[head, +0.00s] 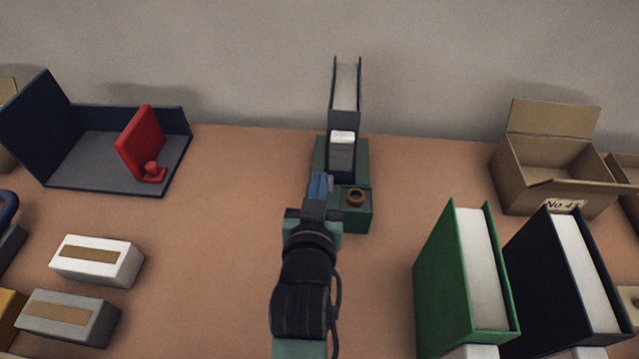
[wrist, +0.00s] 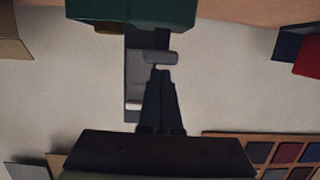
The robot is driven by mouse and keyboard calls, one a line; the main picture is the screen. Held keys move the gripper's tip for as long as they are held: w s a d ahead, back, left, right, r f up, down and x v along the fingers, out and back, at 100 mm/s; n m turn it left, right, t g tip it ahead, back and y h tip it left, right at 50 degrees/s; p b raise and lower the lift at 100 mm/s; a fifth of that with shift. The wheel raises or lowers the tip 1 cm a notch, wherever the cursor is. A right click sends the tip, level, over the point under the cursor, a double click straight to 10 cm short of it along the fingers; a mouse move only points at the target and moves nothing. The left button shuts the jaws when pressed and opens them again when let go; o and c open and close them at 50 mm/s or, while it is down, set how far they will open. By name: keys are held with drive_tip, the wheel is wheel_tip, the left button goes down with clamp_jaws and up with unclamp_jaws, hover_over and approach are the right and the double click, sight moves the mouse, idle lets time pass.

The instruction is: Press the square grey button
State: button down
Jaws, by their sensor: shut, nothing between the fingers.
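In the wrist view, a small grey block (wrist: 160,57), which looks like the square grey button, sits right at the tips of my shut gripper (wrist: 162,72). I cannot tell whether they touch. The green body (wrist: 165,12) shows above it. In the head view my fingers cover part of this area.
A green book (head: 445,275) and a black book (head: 545,285) stand at the right front. An open cardboard box (head: 535,185) is at the back right. A navy stand (head: 85,160) with a red panel (head: 140,142) is at the back left. Small boxes (head: 125,265) lie front left.

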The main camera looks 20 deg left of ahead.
drive_tip(key=shift+f, duration=0.15)
wheel_tip(320, 180, down, 3)
drive_tip(key=shift+r+b, duration=0.1)
drive_tip(key=shift+b, duration=0.7)
wheel_tip(320, 180, up, 4)
drive_tip(key=p, duration=0.4)
drive_tip(key=shift+w+r, duration=0.1)
drive_tip(key=shift+r, duration=0.1)
drive_tip(key=v, duration=1)
drive_tip(key=shift+r, duration=0.15)
